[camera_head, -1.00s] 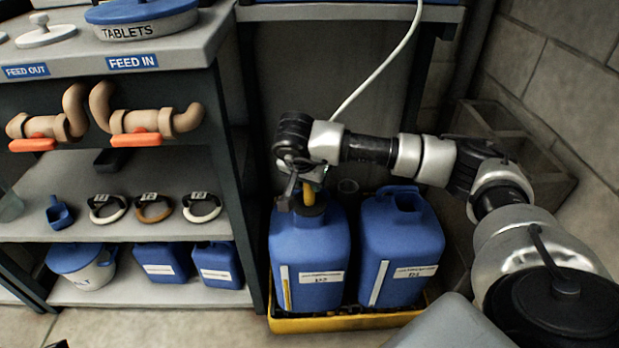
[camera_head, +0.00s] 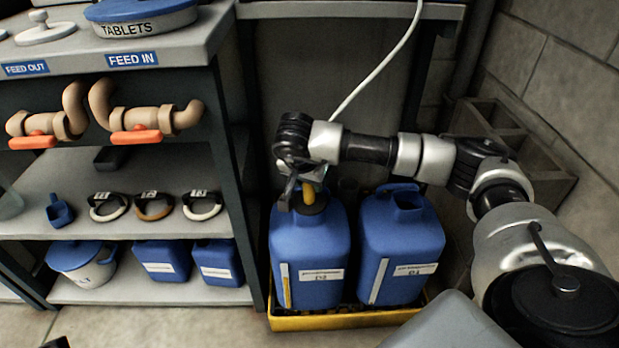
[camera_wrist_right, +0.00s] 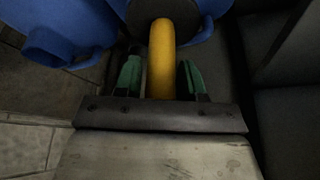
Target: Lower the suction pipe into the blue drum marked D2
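The blue drum marked D2 (camera_head: 318,245) stands upright on the left in a yellow tray (camera_head: 345,321). The yellow suction pipe (camera_head: 308,191) stands at the drum's dark neck, with its lower part hidden from view. My right gripper (camera_head: 297,195) is just above the neck, around the pipe. In the right wrist view the yellow pipe (camera_wrist_right: 161,60) lies between the green-padded fingers of my right gripper (camera_wrist_right: 161,80), with narrow gaps at its sides, so the gripper looks open. My left gripper is not in view.
A second blue drum marked D1 (camera_head: 402,250) stands close on the right. A pale hose (camera_head: 375,75) hangs down behind my right arm. A shelf unit (camera_head: 228,150) stands close on the left. A block wall (camera_head: 560,90) bounds the right.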

